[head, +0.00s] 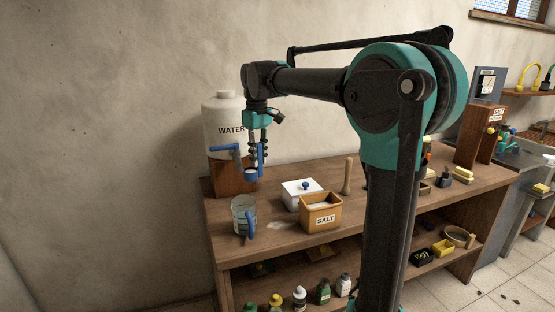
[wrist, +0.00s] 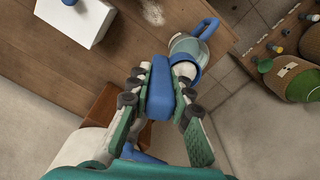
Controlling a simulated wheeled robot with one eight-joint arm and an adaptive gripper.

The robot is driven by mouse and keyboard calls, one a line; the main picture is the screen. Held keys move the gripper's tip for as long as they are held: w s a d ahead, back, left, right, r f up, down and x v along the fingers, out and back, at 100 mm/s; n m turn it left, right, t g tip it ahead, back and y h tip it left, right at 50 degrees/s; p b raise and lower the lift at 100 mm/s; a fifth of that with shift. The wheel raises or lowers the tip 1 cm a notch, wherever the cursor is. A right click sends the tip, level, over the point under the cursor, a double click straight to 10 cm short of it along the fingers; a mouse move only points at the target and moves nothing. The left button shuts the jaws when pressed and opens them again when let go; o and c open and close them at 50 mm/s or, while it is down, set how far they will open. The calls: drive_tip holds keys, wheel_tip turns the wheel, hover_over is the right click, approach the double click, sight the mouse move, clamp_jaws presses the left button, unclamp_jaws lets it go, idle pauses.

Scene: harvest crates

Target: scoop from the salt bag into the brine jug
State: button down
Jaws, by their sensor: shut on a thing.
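My gripper (head: 257,150) is shut on the blue handle of a scoop (head: 252,172) and holds it in the air above the table. In the wrist view the scoop's blue handle (wrist: 160,92) lies between my fingers, and its cup seems to hold something white. The brine jug (head: 240,212), clear with a blue handle, stands upright on the table below the scoop. The jug (wrist: 184,44) is partly covered by the scoop in the wrist view. An open tan box (head: 320,224) labelled SALT, with white contents, stands to the right of the jug; I see no clear bag.
A white box (head: 294,201) with a blue knob stands behind the salt box. A white WATER container (head: 218,113) sits on a wooden stand behind the jug. White grains (wrist: 152,12) lie on the tabletop. Bottles (head: 299,296) stand on the lower shelf.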

sight(250, 169)
drive_tip(key=shift+s+a, duration=0.1)
drive_tip(key=shift+a, duration=0.65)
drive_tip(key=shift+s+a+f+t+h, duration=0.25)
drive_tip(key=shift+s+a+t+h, duration=0.25)
drive_tip(key=shift+t+h, duration=0.4)
drive_tip(key=t+h, duration=0.1)
drive_tip(key=s+a+f+t+h, duration=0.1)
drive_tip(key=h, duration=0.1)
drive_tip(key=shift+a+f+t, duration=0.15)
drive_tip(key=shift+t, duration=0.25)
drive_tip(key=shift+s+a+f+t+h, duration=0.35)
drive_tip(key=shift+s+f+t+h, duration=0.1)
drive_tip(key=shift+t+h, duration=0.3)
drive_tip(key=shift+s+a+f+t+h, duration=0.3)
drive_tip(key=shift+a+f+t+h, duration=0.15)
drive_tip(key=shift+t+h, duration=0.3)
drive_tip(key=shift+s+a+f+t+h, duration=0.35)
drive_tip(key=shift+f+t+h, duration=0.2)
drive_tip(key=shift+h, duration=0.25)
drive_tip(key=shift+s, duration=0.1)
drive_tip(key=shift+r, duration=0.1)
wheel_tip(250, 169, up, 5)
